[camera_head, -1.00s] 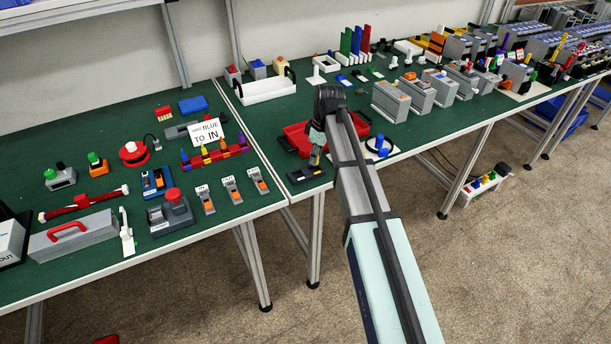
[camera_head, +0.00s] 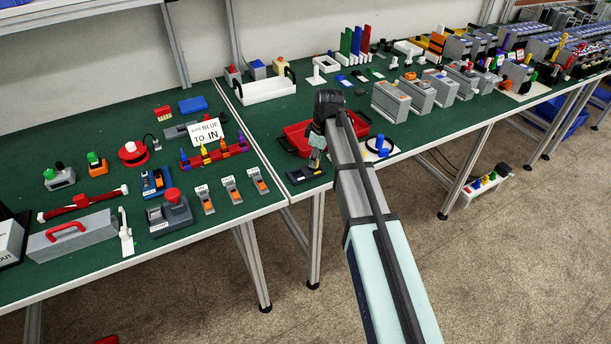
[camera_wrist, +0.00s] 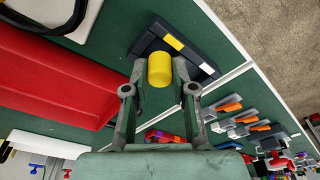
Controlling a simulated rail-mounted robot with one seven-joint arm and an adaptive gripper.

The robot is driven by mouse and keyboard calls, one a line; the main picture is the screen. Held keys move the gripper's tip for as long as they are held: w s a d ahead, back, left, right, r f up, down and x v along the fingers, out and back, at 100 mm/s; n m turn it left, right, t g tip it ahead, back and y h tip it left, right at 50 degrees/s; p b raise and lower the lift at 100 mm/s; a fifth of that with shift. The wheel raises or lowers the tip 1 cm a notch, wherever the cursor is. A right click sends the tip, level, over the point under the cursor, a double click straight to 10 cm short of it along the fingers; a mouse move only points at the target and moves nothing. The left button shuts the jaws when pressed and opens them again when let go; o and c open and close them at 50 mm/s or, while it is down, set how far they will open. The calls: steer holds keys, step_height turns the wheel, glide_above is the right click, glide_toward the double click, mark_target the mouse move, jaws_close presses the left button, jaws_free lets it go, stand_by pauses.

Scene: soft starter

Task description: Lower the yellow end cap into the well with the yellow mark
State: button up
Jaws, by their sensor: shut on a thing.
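The yellow end cap (camera_wrist: 160,69) is held between the fingertips of my gripper (camera_wrist: 159,76) in the wrist view. A black block (camera_wrist: 147,44) lies just beyond the cap, with a yellow mark (camera_wrist: 173,42) and a white mark (camera_wrist: 207,68) on it. The cap covers part of the block, and I cannot see the well's opening or tell whether the cap touches it. In the head view, my gripper (camera_head: 316,161) is over the black block (camera_head: 300,175) near the table's front edge; the cap is too small to make out there.
A red tray (camera_head: 295,137) lies close behind my gripper and shows large in the wrist view (camera_wrist: 50,82). A round stand with a blue piece (camera_head: 381,147) is to the right. Orange-and-grey devices (camera_head: 232,190) stand on the left table, across a table seam.

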steer(key=shift+f+b, duration=0.35)
steer(key=shift+f, duration=0.6)
stand_by(0.4)
steer(key=o, duration=0.9)
steer(key=shift+c, duration=0.2)
steer(key=shift+r, duration=0.15)
